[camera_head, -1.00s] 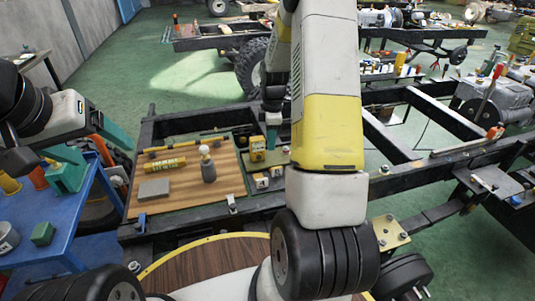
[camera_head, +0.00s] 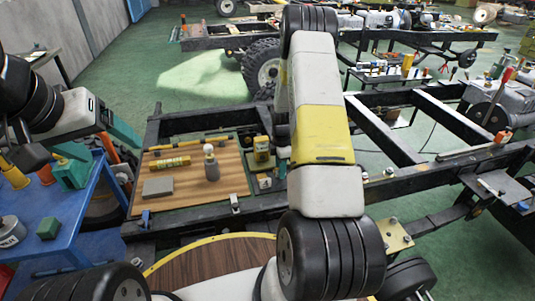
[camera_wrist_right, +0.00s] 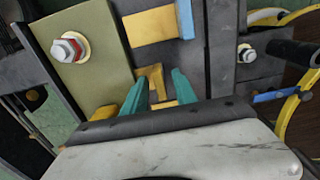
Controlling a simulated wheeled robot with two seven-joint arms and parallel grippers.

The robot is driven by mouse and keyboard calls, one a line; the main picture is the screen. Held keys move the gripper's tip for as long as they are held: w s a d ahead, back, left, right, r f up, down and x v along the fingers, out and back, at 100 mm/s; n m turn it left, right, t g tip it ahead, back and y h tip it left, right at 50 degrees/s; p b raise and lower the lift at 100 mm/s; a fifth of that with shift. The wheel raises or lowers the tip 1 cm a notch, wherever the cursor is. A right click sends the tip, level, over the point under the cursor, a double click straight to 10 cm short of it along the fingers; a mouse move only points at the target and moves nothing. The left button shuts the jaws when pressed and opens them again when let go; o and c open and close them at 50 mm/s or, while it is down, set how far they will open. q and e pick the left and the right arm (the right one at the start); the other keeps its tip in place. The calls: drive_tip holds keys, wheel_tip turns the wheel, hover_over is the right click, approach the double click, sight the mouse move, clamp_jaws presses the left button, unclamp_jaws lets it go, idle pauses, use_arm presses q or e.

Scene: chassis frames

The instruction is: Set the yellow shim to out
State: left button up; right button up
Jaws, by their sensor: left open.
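In the right wrist view a small yellow forked piece (camera_wrist_right: 153,78), which looks like the yellow shim, sits in a dark slot beside an olive plate (camera_wrist_right: 95,45). The two teal fingers of my right gripper (camera_wrist_right: 163,84) are apart at either side of its near end. I cannot tell whether they touch it. In the head view my right gripper is hidden behind my own arm. My left gripper (camera_head: 112,150) is open and empty at the left, above the blue table (camera_head: 85,225).
In the wrist view a bolt (camera_wrist_right: 68,50), a yellow block (camera_wrist_right: 150,25) and a blue block (camera_wrist_right: 184,18) are near my right gripper.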

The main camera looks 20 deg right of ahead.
clamp_jaws()
idle(1.4)
